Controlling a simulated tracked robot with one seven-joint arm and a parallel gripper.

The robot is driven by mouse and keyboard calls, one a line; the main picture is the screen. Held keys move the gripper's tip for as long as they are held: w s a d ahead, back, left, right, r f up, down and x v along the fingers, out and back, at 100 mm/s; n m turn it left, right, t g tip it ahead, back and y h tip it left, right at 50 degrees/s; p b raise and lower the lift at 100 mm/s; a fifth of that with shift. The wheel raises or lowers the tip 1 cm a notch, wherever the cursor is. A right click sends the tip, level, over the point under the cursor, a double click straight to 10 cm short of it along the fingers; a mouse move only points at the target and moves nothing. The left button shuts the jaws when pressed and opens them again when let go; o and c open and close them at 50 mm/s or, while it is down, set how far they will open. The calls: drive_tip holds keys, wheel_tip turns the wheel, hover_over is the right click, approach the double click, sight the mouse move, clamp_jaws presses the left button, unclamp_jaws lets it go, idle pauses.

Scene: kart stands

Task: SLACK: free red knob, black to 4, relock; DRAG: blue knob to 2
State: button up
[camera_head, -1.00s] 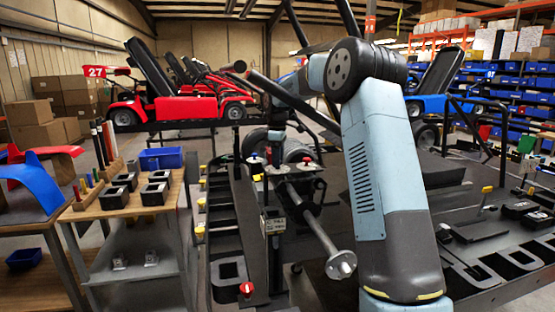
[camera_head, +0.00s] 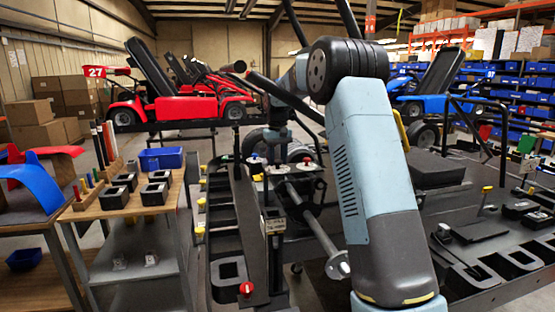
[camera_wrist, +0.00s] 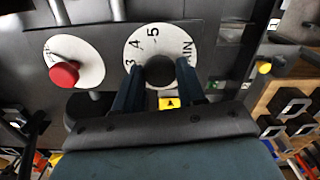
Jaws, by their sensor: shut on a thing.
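In the wrist view the black knob (camera_wrist: 160,70) sits in a white dial (camera_wrist: 143,43) marked 3, 4, 5 and letters ending in "AIN". My gripper (camera_wrist: 157,73) has a dark blue finger on each side of the black knob and is shut on it. A yellow arrow marker (camera_wrist: 169,103) lies just below the dial. The red knob (camera_wrist: 64,74) stands on its own white disc to the left, apart from my fingers. I cannot make out the blue knob with certainty.
In the head view a post with a label plate (camera_head: 273,222) and a slanted grey shaft (camera_head: 320,235) stand left of my arm. A wooden bench (camera_head: 125,209) with black bins is at left. A dark stand (camera_head: 470,245) fills the right. A yellow knob (camera_wrist: 264,68) shows in the wrist view.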

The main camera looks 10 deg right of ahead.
sight(278, 161)
drive_tip(key=m, duration=0.3)
drive_tip(key=shift+w+a+r+m, duration=0.1)
drive_tip(key=shift+r+m, duration=0.05)
drive_tip(key=shift+m, duration=2.05)
drive_tip(key=o, duration=1.1)
drive_tip(key=shift+c, duration=0.2)
wheel_tip(278, 161, up, 13)
drive_tip(key=shift+r, duration=0.2)
